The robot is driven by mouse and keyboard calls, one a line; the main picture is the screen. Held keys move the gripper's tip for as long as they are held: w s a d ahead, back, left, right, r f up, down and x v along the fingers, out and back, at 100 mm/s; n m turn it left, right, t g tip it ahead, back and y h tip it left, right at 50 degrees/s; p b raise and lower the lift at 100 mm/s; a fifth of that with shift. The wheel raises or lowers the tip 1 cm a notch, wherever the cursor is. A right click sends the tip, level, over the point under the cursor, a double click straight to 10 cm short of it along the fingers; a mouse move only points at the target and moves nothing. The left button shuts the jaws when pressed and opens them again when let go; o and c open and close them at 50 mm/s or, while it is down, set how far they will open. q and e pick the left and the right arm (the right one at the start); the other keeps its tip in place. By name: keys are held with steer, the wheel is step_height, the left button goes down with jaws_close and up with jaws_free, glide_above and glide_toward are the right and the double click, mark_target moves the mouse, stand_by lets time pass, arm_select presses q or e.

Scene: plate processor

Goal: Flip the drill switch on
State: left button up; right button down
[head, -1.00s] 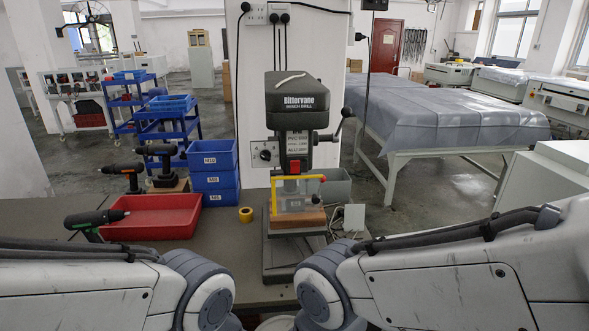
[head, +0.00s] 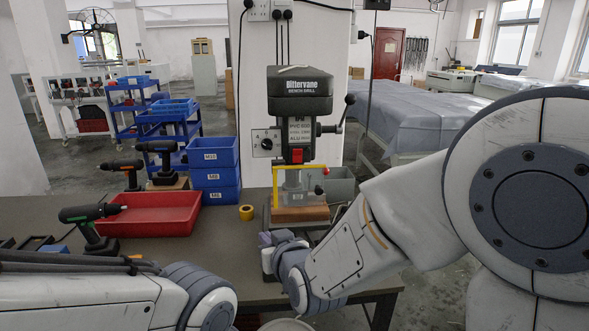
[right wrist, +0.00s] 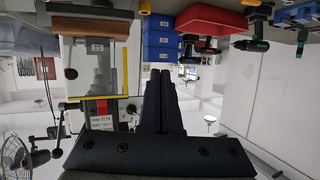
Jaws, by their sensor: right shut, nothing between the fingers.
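The bench drill (head: 300,95) stands upright on the workbench, with a dark head, a red part (head: 297,156) low on its front and a yellow bar frame below. A pale switch plate with a dark knob (head: 267,143) shows just left of the drill head; the knob also shows in the right wrist view (right wrist: 131,109). My right gripper (head: 268,240) is low in front of the drill base, apart from the switch. Its fingers are together and empty in the right wrist view (right wrist: 160,74). My left arm shows at lower left, its gripper out of view.
A red tray (head: 155,222), stacked blue bins (head: 214,177) and several hand drills (head: 88,214) occupy the bench's left side. A yellow tape roll (head: 246,212) lies left of the drill base. A crank handle (head: 349,99) sticks out on the drill's right.

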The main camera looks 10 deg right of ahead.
steer(key=w+d+r+m+t+h+b, duration=0.3)
steer(key=w+d+r+t+h, duration=0.1)
steer(key=d+t, duration=0.4)
steer(key=shift+w+d+r+t+h, duration=0.3)
steer(key=shift+w+r+t, duration=0.1)
steer(key=shift+r, duration=0.35)
steer(key=p, duration=0.5)
glide_toward(297, 151)
steer(key=x, duration=0.6)
steer(key=shift+d+r, duration=0.1)
steer(key=shift+w+r, duration=0.1)
steer(key=shift+w, duration=0.3)
